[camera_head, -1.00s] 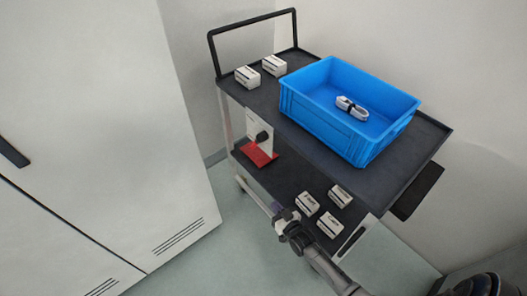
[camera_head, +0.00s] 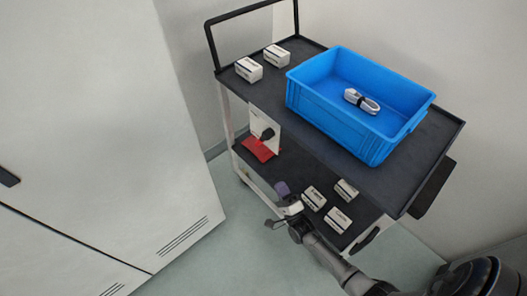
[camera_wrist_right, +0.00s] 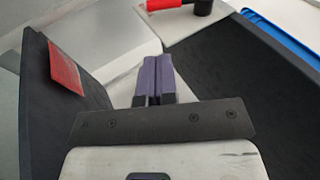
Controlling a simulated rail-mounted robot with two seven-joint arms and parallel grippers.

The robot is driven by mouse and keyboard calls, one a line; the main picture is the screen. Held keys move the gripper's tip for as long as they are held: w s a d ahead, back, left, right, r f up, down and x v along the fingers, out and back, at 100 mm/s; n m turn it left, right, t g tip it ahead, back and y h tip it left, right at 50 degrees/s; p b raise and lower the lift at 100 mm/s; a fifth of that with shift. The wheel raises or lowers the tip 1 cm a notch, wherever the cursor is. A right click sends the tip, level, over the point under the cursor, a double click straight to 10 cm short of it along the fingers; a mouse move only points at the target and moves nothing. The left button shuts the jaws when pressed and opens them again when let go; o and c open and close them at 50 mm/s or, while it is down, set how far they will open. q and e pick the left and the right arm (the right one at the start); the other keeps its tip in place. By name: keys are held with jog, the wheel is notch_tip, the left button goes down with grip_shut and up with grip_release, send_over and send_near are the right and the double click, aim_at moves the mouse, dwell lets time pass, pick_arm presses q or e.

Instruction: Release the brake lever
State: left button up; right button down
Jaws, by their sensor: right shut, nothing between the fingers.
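The brake lever shows at the top of the right wrist view as a red grip (camera_wrist_right: 168,4) on a black hub, set on a white panel. In the head view, the black hub (camera_head: 267,134) shows on the white panel under the cart's top shelf; the grip is hard to make out there. A flat red plate (camera_head: 258,150) lies below it on the lower shelf, also in the wrist view (camera_wrist_right: 65,70). My right gripper (camera_head: 282,188) is shut and empty, its purple fingers (camera_wrist_right: 154,78) together, short of the lever and not touching it. My left gripper is out of view.
The dark cart's top shelf (camera_head: 240,97) holds a blue crate (camera_head: 335,115) with a coiled cable (camera_head: 361,101) and two white boxes (camera_head: 249,68). Three white boxes (camera_head: 338,219) sit on the lower shelf, right of my gripper. A white cabinet (camera_head: 80,130) stands left, with floor between.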

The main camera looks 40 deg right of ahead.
aim_at(261, 141)
jog(key=shift+w, duration=0.2)
dwell(0.3)
jog(key=b+x, duration=0.4)
jog(key=x, duration=1)
